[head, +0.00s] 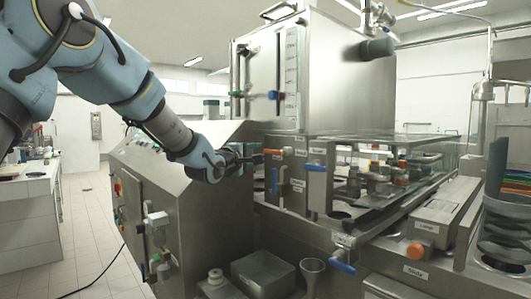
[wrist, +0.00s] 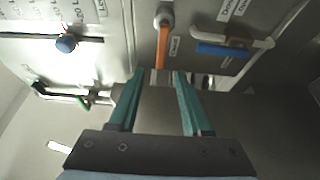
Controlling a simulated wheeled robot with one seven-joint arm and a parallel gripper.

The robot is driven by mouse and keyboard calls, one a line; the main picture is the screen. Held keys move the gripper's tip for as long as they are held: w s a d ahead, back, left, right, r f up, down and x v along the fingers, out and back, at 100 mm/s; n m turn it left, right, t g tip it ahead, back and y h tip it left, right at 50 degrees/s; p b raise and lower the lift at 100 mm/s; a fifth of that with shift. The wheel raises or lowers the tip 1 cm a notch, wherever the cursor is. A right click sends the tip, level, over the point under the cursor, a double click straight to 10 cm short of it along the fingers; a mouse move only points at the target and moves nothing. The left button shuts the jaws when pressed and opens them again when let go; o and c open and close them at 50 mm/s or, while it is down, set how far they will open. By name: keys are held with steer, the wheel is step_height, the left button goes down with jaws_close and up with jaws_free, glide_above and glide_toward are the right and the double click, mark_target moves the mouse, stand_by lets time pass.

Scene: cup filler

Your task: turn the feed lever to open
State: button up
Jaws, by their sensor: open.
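An orange-handled lever (head: 272,152) sits on the steel front of the machine, just beyond my gripper (head: 252,158). In the wrist view the orange lever (wrist: 165,42) lies ahead of the gap between the fingertips (wrist: 158,73), its end close to them. The label beside it is too small to read, so I cannot confirm that it is the feed lever. My gripper is open, with its two teal fingers apart and nothing seen held between them. Whether a finger touches the lever I cannot tell.
A blue knob (head: 273,95) is above on the tank (head: 340,75). A metal funnel (head: 312,266) and steel box (head: 262,271) stand below. The floor aisle (head: 95,225) is open at left.

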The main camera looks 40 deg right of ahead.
mark_target(268, 152)
steer(key=p+x, duration=0.2)
steer(key=x, duration=0.7)
steer(key=shift+f, duration=0.1)
jaws_close()
stand_by(1.2)
